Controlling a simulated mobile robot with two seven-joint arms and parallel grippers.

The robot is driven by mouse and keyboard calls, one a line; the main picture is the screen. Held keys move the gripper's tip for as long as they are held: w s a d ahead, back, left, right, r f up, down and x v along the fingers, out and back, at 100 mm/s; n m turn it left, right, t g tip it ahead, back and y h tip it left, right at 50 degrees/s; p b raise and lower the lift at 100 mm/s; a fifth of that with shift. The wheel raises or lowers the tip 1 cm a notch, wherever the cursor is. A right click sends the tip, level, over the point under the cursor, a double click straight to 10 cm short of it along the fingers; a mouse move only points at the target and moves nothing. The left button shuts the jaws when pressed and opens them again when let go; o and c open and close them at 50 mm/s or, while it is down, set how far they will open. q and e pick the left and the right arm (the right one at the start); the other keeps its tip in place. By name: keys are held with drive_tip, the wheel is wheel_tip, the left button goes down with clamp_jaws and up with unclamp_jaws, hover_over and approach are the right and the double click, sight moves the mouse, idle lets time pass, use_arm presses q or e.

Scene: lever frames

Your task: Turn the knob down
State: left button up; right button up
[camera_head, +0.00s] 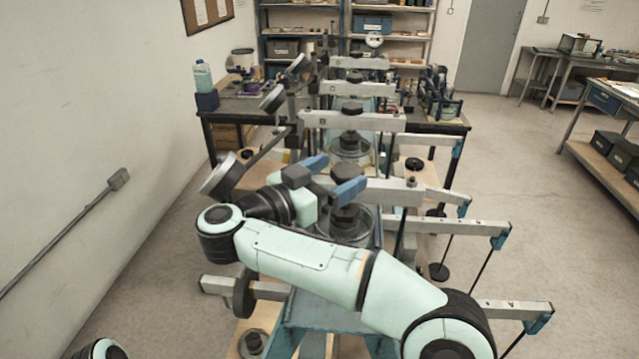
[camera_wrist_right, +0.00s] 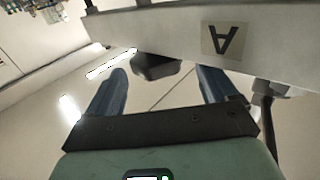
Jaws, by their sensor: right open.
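The dark knob (camera_wrist_right: 157,66) shows in the right wrist view against the edge of a pale grey beam (camera_wrist_right: 170,28) marked with an upside-down letter A. My right gripper (camera_wrist_right: 160,88) is open, its two blue fingers apart on either side of the knob's place in the picture. Nothing is between them that I can see held. In the head view the right gripper (camera_head: 334,174) is over the nearest lever frame, by its grey beam (camera_head: 398,191). My left gripper is not in view.
Several similar lever frames stand in a row behind, such as the grey beam (camera_head: 350,120). Grey arms with blue ends (camera_head: 500,238) stick out to the right. A workbench (camera_head: 240,105) stands behind at the left. The floor at the right (camera_head: 540,190) is clear.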

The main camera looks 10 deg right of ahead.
sight(337, 177)
drive_tip(key=b+v, duration=0.1)
drive_tip(key=v, duration=0.4)
drive_tip(key=shift+s+d+f, duration=0.1)
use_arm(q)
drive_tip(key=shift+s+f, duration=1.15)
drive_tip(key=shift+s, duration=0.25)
use_arm(e)
drive_tip(key=shift+s+a, duration=0.15)
drive_tip(key=shift+a, duration=0.25)
